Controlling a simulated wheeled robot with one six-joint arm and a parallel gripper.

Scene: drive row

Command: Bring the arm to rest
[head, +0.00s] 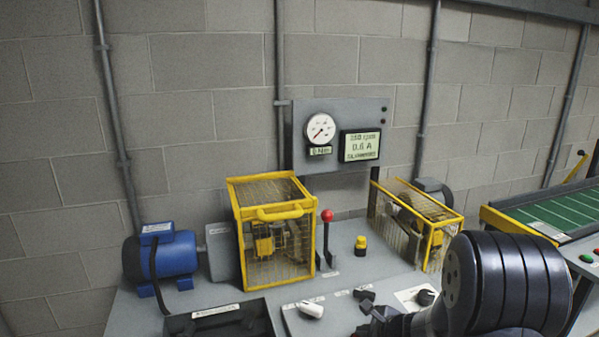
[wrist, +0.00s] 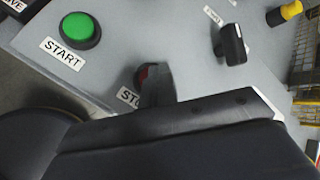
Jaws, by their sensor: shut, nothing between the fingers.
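My gripper (head: 368,306) shows at the bottom of the head view as a small dark shape over the front of the grey bench, partly hidden by my large dark arm link. It is shut and empty. In the wrist view, the dark finger end (wrist: 157,85) covers part of a red button with a partly hidden label. I cannot tell whether the finger touches the button. A green button (wrist: 80,30) labelled START lies to its left, and a black knob (wrist: 232,44) to its right.
A yellow-framed guard cage (head: 275,213), a red-knobbed lever (head: 327,216) and a yellow button (head: 361,243) stand on the bench. A second cage (head: 436,238) is at right, a blue motor (head: 165,257) at left. A gauge panel (head: 300,150) is behind.

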